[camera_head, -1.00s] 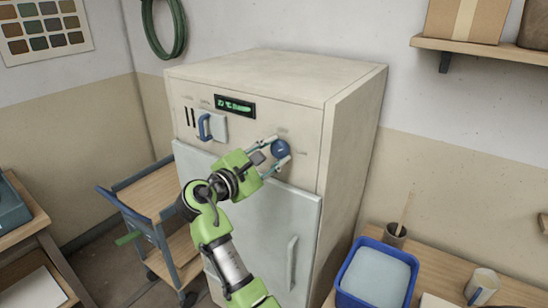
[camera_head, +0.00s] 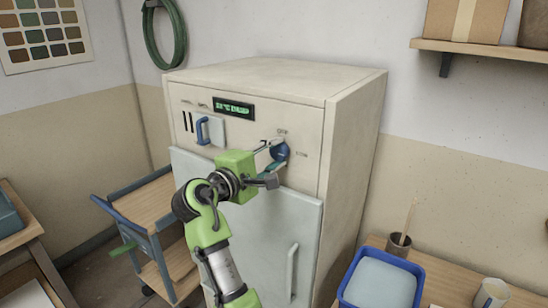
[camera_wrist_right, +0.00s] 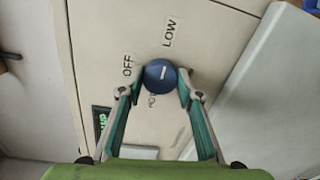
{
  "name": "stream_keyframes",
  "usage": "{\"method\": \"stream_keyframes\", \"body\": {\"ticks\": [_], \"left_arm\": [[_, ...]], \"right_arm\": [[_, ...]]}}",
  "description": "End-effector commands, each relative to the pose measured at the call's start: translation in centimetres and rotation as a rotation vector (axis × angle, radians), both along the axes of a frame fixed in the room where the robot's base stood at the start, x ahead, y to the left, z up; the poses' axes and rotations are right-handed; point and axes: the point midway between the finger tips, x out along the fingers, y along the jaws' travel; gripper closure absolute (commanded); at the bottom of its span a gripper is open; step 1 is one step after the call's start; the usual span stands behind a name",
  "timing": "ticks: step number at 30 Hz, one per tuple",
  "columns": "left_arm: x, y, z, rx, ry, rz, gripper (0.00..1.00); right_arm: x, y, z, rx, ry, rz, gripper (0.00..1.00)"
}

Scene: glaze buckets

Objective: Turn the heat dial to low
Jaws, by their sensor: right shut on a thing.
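The heat dial (camera_head: 280,152) is a round dark blue knob on the upper front panel of a cream cabinet. In the right wrist view the dial (camera_wrist_right: 161,76) sits between the fingertips of my right gripper (camera_wrist_right: 162,82), which is shut on it from both sides. A short white mark on the knob points roughly toward the printed LOW (camera_wrist_right: 170,32). OFF (camera_wrist_right: 127,65) is to the left, and another label below is partly covered. In the head view my right gripper (camera_head: 275,157) reaches the dial from the lower left. My left gripper is not in view.
A green-lit display (camera_head: 234,109) and a blue handle (camera_head: 203,130) are left of the dial. The cabinet door (camera_head: 250,235) is closed below. A wooden cart (camera_head: 150,205) stands left; a blue tub (camera_head: 380,280) sits on the right table.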

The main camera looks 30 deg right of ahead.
Motion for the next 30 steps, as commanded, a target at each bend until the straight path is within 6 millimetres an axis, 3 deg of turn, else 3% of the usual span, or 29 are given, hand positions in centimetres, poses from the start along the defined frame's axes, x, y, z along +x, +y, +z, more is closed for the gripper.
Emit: {"method": "stream_keyframes", "body": {"ticks": [12, 13, 15, 25, 30], "left_arm": [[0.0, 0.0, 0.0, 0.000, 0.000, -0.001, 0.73], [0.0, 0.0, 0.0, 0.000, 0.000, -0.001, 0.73], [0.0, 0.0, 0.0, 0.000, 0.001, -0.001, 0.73], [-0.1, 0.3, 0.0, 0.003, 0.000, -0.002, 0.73], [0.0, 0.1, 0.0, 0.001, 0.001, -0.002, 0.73]], "right_arm": [[0.1, 0.0, 0.5, -0.005, -0.014, 0.003, 0.89], [0.1, 0.0, 0.5, -0.006, -0.013, 0.003, 0.63], [0.1, 0.0, 0.5, -0.005, -0.013, 0.002, 0.50], [0.0, 0.0, 0.3, -0.001, -0.009, 0.001, 0.50], [0.1, 0.0, 2.1, 0.000, -0.013, 0.001, 0.50]]}}
